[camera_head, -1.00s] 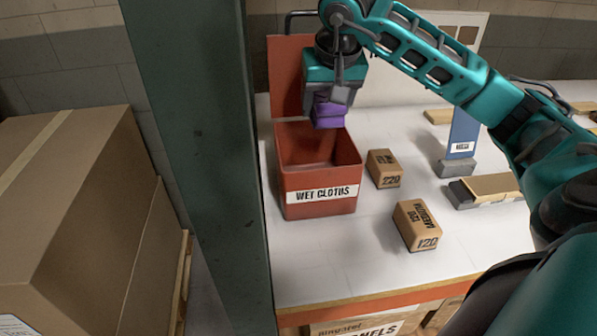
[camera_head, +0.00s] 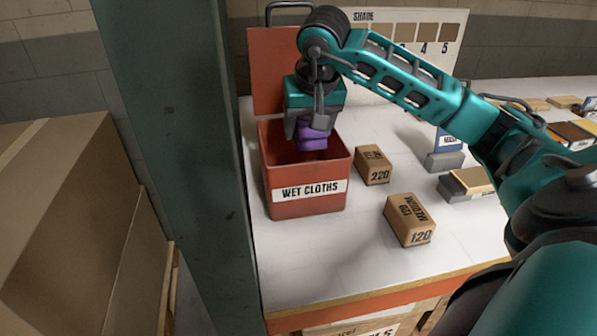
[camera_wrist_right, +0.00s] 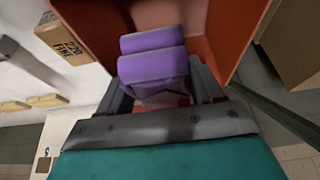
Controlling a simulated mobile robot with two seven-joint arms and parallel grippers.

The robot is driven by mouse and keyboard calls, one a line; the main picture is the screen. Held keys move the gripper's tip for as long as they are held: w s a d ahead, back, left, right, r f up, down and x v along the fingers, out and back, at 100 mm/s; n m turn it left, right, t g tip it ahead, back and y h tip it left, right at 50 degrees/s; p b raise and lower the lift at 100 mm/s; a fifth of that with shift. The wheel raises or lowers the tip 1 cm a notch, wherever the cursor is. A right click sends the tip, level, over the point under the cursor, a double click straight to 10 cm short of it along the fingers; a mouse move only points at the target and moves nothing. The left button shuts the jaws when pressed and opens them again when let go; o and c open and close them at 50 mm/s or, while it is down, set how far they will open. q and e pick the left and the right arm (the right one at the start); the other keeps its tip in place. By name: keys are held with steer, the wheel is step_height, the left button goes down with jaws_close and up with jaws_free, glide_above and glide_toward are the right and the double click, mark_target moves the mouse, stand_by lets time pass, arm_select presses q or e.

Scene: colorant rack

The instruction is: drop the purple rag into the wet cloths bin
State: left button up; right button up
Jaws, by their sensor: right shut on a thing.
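The purple rag (camera_head: 312,141) is folded and held by my right gripper (camera_head: 311,128), which points down over the open wet cloths bin. In the right wrist view the rag (camera_wrist_right: 153,65) sits between the two fingers, with the bin's red walls around it. The wet cloths bin (camera_head: 309,208) is a red box with a white label and its lid (camera_head: 277,72) raised at the back. The rag hangs at about the height of the bin's opening; whether it touches the inside is not clear. My left gripper is not in view.
Sanding blocks marked 220 (camera_head: 374,165) and 120 (camera_head: 409,220) lie right of the bin on the white bench (camera_head: 345,262). A dark green post (camera_head: 180,150) stands close on the left. A shade card (camera_head: 425,45) stands behind.

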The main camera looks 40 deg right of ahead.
steer(key=o, duration=1.1)
steer(key=shift+p+v, duration=1.35)
steer(key=shift+v, duration=5.15)
steer(key=shift+f, duration=0.1)
